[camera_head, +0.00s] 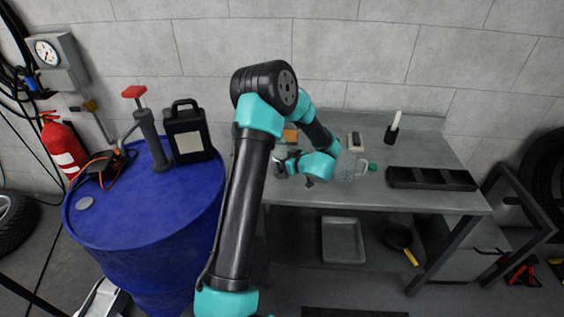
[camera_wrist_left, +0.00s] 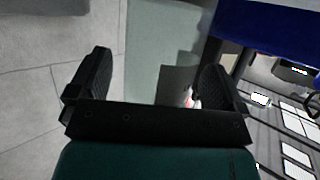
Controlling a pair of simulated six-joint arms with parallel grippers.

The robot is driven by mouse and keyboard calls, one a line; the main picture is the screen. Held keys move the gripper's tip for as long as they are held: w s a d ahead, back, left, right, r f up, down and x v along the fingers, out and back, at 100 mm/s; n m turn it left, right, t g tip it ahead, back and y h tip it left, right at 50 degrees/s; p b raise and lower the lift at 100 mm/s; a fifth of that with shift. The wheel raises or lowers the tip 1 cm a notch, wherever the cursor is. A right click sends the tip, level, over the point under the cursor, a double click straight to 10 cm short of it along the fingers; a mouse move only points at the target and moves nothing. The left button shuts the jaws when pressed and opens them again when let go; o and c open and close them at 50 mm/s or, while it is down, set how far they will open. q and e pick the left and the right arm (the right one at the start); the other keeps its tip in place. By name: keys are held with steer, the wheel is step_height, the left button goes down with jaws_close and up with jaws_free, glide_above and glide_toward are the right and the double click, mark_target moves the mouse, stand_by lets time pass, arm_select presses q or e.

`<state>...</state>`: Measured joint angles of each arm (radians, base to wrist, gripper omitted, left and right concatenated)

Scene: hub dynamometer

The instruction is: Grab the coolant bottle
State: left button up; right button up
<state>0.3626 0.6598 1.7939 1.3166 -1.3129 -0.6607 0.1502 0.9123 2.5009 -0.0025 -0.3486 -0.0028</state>
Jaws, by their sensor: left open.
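A clear bottle (camera_head: 347,168) with a green cap (camera_head: 373,167) appears to lie on the grey workbench (camera_head: 430,197), its cap toward the right. My left wrist partly covers its left end in the head view. My left gripper (camera_head: 294,170) is open over the left part of the bench, to the left of the bottle and pointing away from it. In the left wrist view its two black fingers (camera_wrist_left: 155,88) stand wide apart with nothing held between them. I cannot make out the bottle in that view. My right gripper does not show.
A blue drum (camera_head: 150,215) at the left carries a black jug (camera_head: 188,135) and a hand pump (camera_head: 150,140). A black tray (camera_head: 430,179), a white-handled tool in a dark holder (camera_head: 393,128) and a small block (camera_head: 356,141) are on the bench. A metal tray (camera_head: 343,240) sits below.

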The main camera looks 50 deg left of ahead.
mark_target(285, 152)
arm_select(q)
steer(key=shift+c, duration=0.5)
steer(key=c, duration=1)
steer(key=shift+o, duration=0.2)
steer(key=shift+r, duration=0.2)
steer(key=shift+r, duration=1.6)
steer(key=s+d+r, duration=0.1)
steer(key=s+d, duration=0.9)
steer(key=d, duration=0.2)
steer(key=shift+s+r, duration=0.2)
steer(key=shift+s, duration=0.05)
